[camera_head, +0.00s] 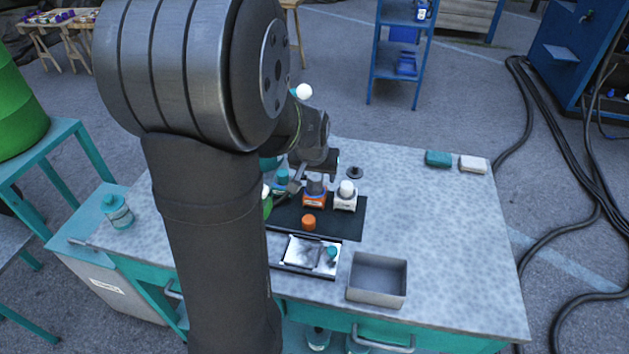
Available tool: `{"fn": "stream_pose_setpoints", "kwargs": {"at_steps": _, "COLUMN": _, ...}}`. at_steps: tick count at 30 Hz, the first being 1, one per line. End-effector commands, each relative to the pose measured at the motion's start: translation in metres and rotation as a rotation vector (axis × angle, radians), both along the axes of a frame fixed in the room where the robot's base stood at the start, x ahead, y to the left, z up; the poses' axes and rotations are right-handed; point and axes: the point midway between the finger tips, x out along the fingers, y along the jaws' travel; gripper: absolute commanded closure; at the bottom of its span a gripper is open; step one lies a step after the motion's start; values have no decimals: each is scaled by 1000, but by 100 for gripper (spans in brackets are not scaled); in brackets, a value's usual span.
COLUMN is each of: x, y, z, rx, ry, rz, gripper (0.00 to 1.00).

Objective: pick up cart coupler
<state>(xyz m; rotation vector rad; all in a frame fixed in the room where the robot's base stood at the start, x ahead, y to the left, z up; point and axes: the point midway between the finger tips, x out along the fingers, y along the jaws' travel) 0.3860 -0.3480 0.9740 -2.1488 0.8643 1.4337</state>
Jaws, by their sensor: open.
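My gripper (314,178) is open above the far part of a black mat (350,222) on the workbench. Its fingers point down near an orange block with a dark top (315,199); I cannot tell whether they touch it. Just right of that stands a white block with a round white knob (345,202). A small orange cylinder (309,222) stands nearer on the mat. No part is clearly recognisable as the cart coupler. My arm hides the left side of the mat, where a green piece (267,207) partly shows.
A silver tray (301,251) and an empty grey bin (378,279) lie at the front. A teal jar (117,211) stands left. Teal and white blocks (438,159) (473,164) lie at the far right. The bench's right side (450,240) is clear.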

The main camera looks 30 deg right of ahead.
Motion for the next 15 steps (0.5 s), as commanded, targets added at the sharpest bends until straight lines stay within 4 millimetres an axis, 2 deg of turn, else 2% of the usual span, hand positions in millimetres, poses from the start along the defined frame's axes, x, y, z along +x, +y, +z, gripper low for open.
{"fn": "stream_pose_setpoints", "kwargs": {"at_steps": 8, "x": 15, "y": -6, "z": -33, "rx": 3, "ry": 3, "rz": 1, "gripper": 37}}
{"fn": "stream_pose_setpoints", "kwargs": {"at_steps": 15, "x": 18, "y": -8, "z": -41, "rx": 1, "ry": 0, "rz": 1, "gripper": 37}}
